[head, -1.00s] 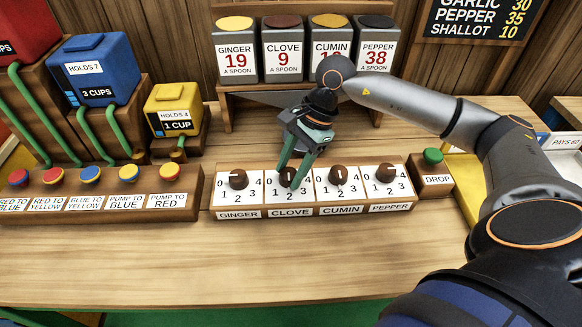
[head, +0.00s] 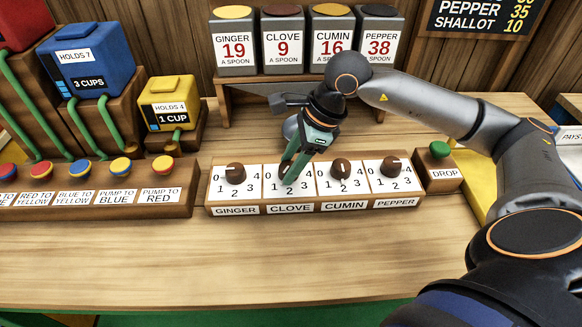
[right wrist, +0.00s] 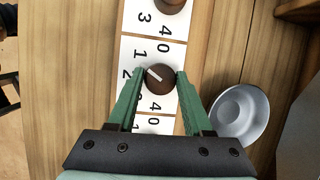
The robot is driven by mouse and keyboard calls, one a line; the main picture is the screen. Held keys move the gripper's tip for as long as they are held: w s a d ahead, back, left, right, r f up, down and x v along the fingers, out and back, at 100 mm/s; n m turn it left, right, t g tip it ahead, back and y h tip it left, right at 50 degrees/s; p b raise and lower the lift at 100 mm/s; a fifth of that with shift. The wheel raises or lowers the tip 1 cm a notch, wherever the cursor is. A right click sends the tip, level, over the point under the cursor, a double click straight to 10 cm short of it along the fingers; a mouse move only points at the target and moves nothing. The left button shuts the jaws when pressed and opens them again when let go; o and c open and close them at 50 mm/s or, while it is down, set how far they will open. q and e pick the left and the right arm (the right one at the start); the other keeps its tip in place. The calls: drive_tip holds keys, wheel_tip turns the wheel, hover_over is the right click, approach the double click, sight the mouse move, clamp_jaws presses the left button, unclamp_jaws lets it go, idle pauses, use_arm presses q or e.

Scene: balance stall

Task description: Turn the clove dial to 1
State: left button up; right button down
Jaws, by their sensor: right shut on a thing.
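The clove dial is a round brown knob (right wrist: 164,84) on a white tile numbered 0 to 4, above the CLOVE label (head: 290,208). In the right wrist view its white mark points up and left, between 1 and 2 and nearer the 1. My right gripper (head: 290,172) comes down on the knob from above. In the right wrist view its green fingers (right wrist: 160,82) stand on both sides of the knob, shut on it. In the head view the fingers hide most of the knob. My left gripper is not in view.
The ginger dial (head: 235,172) is left of it; the cumin dial (head: 340,169) and pepper dial (head: 393,165) are right. A green DROP button (head: 440,149) is at the right end. A grey bowl (right wrist: 240,113) stands close behind the panel. The front counter (head: 250,260) is clear.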

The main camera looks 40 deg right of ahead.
drive_tip(key=shift+m+t+h+b, duration=0.35)
drive_tip(key=shift+m+b, duration=0.3)
drive_tip(key=shift+m, duration=0.65)
drive_tip(key=shift+c, duration=1.6)
unclamp_jaws()
drive_tip(key=p+v, duration=0.1)
drive_tip(key=v, duration=1.1)
drive_tip(key=shift+r, duration=0.3)
drive_tip(key=shift+s+a, duration=0.1)
drive_tip(key=shift+s, duration=0.05)
